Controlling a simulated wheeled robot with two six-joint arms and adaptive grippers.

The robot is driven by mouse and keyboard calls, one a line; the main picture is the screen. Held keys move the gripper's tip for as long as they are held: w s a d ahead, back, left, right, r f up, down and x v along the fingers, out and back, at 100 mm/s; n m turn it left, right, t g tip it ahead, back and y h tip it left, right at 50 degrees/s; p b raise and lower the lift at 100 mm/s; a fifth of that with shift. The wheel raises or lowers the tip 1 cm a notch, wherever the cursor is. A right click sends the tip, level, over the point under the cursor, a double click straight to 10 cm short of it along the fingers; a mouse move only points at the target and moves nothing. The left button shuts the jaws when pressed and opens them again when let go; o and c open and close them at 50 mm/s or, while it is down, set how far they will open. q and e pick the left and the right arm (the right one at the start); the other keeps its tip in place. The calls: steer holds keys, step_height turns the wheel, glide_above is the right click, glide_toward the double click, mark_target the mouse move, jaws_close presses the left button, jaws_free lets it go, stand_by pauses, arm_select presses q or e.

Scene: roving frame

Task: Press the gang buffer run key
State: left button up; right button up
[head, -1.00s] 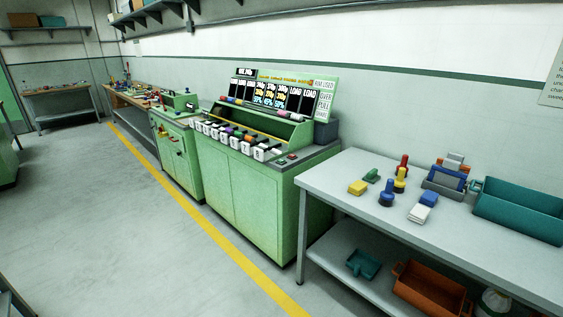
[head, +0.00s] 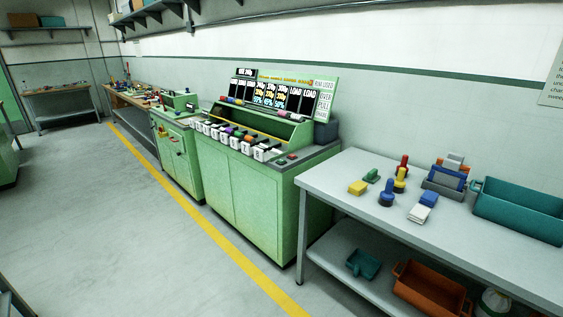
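The green gang buffer machine (head: 237,192) stands against the wall in the middle of the head view. Its upright display board (head: 283,92) shows several dark and lit panels, two of them reading LOAD. A row of white numbered blocks with coloured tops (head: 240,142) runs along its front edge. Small red and dark buttons (head: 287,158) sit on the grey top at its right end. They are too small to tell which is the run key. Neither of my grippers is in view.
A grey bench (head: 350,172) at the right holds several coloured tools and a teal bin (head: 520,208). An orange crate (head: 430,287) is on its lower shelf. A yellow floor line (head: 215,237) runs before the machines. The grey floor (head: 110,240) left of it is clear.

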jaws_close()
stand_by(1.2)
